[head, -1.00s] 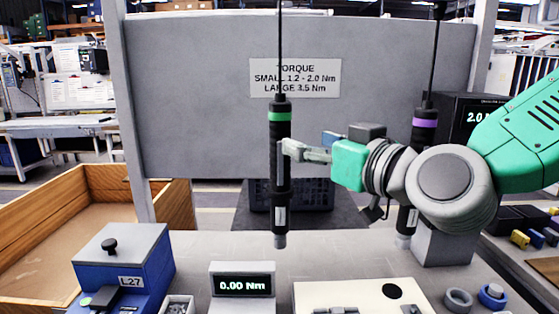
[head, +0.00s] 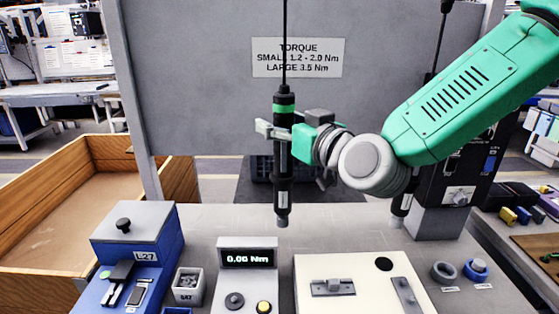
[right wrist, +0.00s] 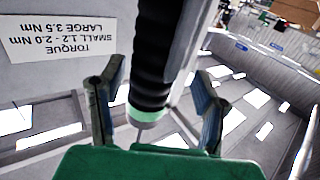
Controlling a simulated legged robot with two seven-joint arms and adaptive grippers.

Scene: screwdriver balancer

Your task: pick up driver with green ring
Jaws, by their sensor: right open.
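The driver with the green ring (head: 283,180) hangs upright on its cable in the middle of the head view. It is a black tool with the green ring near its top. My right gripper (head: 272,131) is open at the driver's upper part, just below the ring, and comes from the right. In the right wrist view, the driver (right wrist: 155,55) appears between the two spread fingers of the right gripper (right wrist: 155,100), with visible gaps on both sides. A second hanging driver (head: 401,207) is mostly hidden behind my right arm. My left gripper is not in view.
A grey panel with a torque sign (head: 297,58) stands behind the drivers. Below are a blue box (head: 135,245), a torque display (head: 247,258) reading near zero and a cream plate (head: 345,270). A wooden crate (head: 60,205) is at the left. The air left of the driver is clear.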

